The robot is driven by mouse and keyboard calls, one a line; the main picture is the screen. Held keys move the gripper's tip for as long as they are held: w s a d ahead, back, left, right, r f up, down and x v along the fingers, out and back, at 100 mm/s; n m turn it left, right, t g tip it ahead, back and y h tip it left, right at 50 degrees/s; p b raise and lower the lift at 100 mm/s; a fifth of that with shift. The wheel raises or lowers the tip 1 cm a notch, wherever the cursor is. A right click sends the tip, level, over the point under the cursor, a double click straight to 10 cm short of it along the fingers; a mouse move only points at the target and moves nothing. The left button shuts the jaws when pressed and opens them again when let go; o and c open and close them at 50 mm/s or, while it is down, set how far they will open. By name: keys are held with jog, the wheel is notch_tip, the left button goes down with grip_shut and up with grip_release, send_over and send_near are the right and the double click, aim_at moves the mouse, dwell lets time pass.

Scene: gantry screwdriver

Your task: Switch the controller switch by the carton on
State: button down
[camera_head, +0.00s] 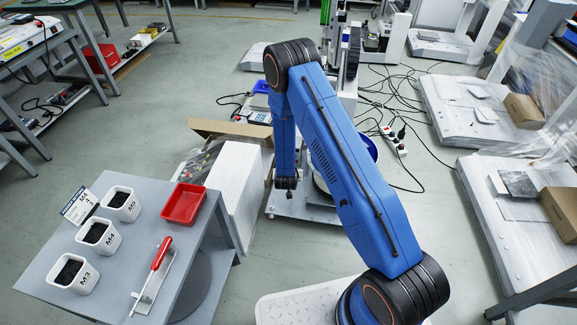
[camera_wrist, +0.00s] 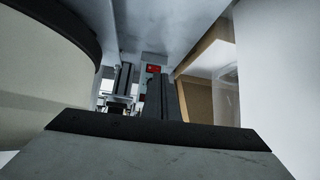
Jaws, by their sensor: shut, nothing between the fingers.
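A small red switch (camera_wrist: 153,69) with a pale mark on it shows in the wrist view, set in a grey surface. I cannot tell its on or off position. The brown carton (camera_wrist: 203,62) stands just to its right, and its open flaps also show in the head view (camera_head: 232,130). My gripper (camera_wrist: 161,80) is shut and empty; its dark fingers point toward the switch, with the tips just below it in the picture. I cannot tell whether they touch. In the head view my arm hangs down right of the carton, and the switch cannot be made out.
A grey table (camera_head: 165,225) at the front left bears white pots, a red tray (camera_head: 183,203) and a red-handled screwdriver (camera_head: 161,253). A large pale round thing (camera_wrist: 40,75) fills the wrist view's left. Cables and a power strip (camera_head: 393,140) lie on the floor at right.

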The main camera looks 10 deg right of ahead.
jog(key=shift+f, duration=0.1)
jog(key=x, duration=1)
jog(key=shift+w+d, duration=0.15)
jog(key=shift+w, duration=0.45)
jog(key=shift+w+d, duration=0.2)
jog(key=shift+w, duration=0.4)
jog(key=shift+w+d, duration=0.2)
jog(key=shift+w, duration=0.55)
